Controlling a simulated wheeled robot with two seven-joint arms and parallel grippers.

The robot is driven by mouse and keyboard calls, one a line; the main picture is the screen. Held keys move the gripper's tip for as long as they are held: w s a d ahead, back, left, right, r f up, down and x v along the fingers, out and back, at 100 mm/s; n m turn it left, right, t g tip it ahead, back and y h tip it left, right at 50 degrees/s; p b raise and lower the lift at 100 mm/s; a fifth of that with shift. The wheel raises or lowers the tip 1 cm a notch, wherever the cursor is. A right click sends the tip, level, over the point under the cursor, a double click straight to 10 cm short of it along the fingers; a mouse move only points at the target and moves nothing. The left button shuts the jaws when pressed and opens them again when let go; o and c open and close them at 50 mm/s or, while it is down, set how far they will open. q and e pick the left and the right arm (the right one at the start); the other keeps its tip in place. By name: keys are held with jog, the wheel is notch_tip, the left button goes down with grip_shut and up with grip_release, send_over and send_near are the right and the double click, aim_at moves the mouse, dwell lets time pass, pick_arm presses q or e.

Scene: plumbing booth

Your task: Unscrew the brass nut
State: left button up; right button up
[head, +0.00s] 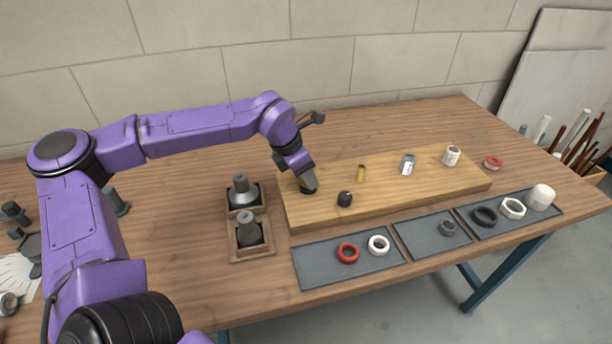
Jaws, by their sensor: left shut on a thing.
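My left gripper (308,186) points down at the left end of the wooden board (430,186). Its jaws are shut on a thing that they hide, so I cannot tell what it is. My right gripper is not in view.
On the board are a black fitting (345,200), a grey-and-white fitting (407,165) and a white one (452,156). Grey trays (318,270) with several rings lie in front. Bare table lies behind the board.

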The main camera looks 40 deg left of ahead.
pick_arm(q)
jog(key=shift+d+n+t+y+b, duration=0.15)
jog(key=shift+n+y+b, duration=0.3)
jog(key=shift+n, duration=0.55)
jog(key=shift+n+t+y+b, duration=0.15)
jog(key=shift+n+y+b, duration=0.3)
jog(key=shift+n, duration=0.55)
jog(key=shift+d+n+y+b, duration=0.1)
jog(key=shift+n+y+b, duration=0.3)
jog(key=shift+n+b, duration=0.55)
jog(key=shift+n+y+b, duration=0.4)
jog(key=shift+n, duration=0.95)
jog(key=shift+d+r+n+g+y+b, duration=0.15)
jog(key=shift+n+y+b, duration=0.3)
jog(key=shift+n, duration=0.6)
jog(key=shift+a+n+g+y+b, duration=0.1)
jog(key=shift+n+g+y+b, duration=0.3)
jog(key=shift+n, duration=0.65)
jog(key=n+y+b, duration=0.1)
jog(key=n, duration=0.2)
jog(key=shift+w+d+r+g, duration=0.1)
jog(key=shift+g, duration=0.15)
jog(key=o, duration=1.7)
jog(key=shift+o, duration=0.2)
